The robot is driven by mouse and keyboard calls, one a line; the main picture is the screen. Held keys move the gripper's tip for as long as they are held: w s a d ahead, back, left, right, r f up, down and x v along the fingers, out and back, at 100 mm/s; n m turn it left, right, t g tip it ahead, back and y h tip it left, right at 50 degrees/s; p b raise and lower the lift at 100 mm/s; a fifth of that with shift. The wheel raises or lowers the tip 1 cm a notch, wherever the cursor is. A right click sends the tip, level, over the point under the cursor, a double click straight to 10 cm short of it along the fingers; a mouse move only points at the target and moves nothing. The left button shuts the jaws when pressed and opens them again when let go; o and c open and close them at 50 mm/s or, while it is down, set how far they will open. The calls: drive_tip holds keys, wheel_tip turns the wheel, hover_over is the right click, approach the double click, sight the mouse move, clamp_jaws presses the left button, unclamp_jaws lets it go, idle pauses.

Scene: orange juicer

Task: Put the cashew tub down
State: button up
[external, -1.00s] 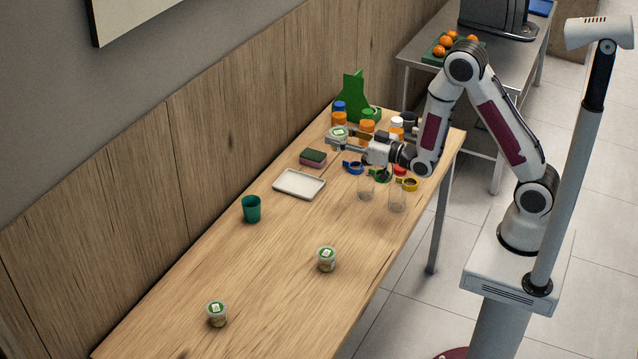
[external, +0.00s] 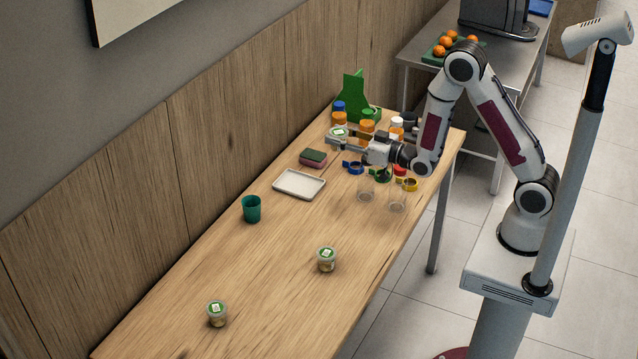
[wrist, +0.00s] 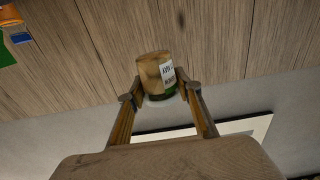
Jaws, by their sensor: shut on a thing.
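My gripper (external: 347,143) is at the far part of the wooden table, pointing left toward the wall. It is shut on a cashew tub (external: 339,133), a small clear tub with a green and white lid. In the wrist view the tub (wrist: 157,74) sits between the two fingertips (wrist: 155,92), its tan contents and a white barcode label showing. Whether the tub's base touches the table cannot be told. Two similar tubs stand apart on the near part of the table, one at the middle (external: 326,260) and one at the near left (external: 217,314).
Orange-capped jars (external: 367,128) and a green stand (external: 354,100) are close behind my gripper. A sponge (external: 313,157), a white tray (external: 299,184) and a green cup (external: 252,208) lie nearer. Clear glasses (external: 397,196) and tape rolls are below the arm. The near table is mostly free.

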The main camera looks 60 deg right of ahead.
sight(342, 128)
drive_tip(key=shift+r, duration=0.15)
drive_tip(key=shift+r, duration=2.35)
drive_tip(key=shift+d+r+y, duration=0.15)
drive_tip(key=shift+d+r, duration=0.1)
drive_tip(key=shift+d, duration=0.25)
drive_tip(key=shift+d+r+y, duration=0.15)
drive_tip(key=shift+d+r, duration=0.1)
drive_tip(key=shift+d, duration=0.25)
drive_tip(key=s+d+r+n+g+y, duration=0.2)
drive_tip(key=s+d+n+y, duration=0.4)
drive_tip(key=s+d, duration=0.5)
drive_tip(key=s+d+f+n+g+y, duration=0.2)
drive_tip(key=s+y, duration=0.1)
drive_tip(key=s, duration=1)
drive_tip(key=s+d+f+n+g+y, duration=0.1)
drive_tip(key=s+d+y, duration=0.15)
drive_tip(key=s, duration=1.05)
wheel_tip(342, 128, down, 29)
drive_tip(key=shift+w+a+r+y, duration=0.2)
drive_tip(key=shift+w+a+y, duration=0.1)
drive_tip(key=shift+y, duration=0.15)
